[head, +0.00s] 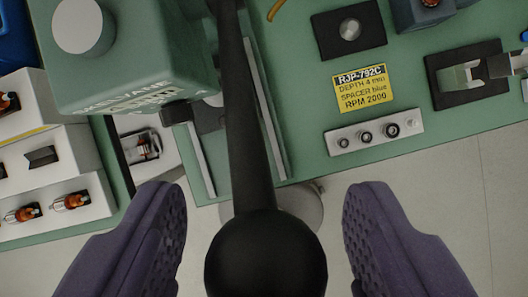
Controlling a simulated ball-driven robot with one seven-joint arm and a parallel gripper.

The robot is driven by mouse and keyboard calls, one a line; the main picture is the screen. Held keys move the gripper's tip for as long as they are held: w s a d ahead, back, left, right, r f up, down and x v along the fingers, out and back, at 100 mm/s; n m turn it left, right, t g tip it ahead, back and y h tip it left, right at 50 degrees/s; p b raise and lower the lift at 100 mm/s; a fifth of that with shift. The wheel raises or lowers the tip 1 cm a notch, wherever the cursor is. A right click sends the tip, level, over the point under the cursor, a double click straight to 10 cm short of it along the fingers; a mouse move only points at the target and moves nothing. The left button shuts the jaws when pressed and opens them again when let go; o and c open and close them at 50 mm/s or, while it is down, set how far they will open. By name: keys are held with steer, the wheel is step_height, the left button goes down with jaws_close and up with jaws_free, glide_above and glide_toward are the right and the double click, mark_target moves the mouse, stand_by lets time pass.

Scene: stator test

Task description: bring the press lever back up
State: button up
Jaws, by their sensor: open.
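The press lever (245,110) is a black rod that runs from the top of the view down to a round black knob (266,258) near the bottom edge. My gripper (265,240) is open, with one purple ribbed finger on each side of the knob. A gap shows between the knob and each finger, so neither appears to touch it. The green press body (130,60) with a round grey cap stands at upper left. The lever's pivot end is cut off by the top edge.
A green bench (300,120) spans the view. A yellow label (363,87) reads RJP-792C, spacer blue. A metal strip with several holes (373,132) lies below it. A dark fixture (465,75) is at right. White bins (50,170) with parts stand at left. Pale floor is clear at lower right.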

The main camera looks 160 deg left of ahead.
steer(key=shift+x, duration=1.1)
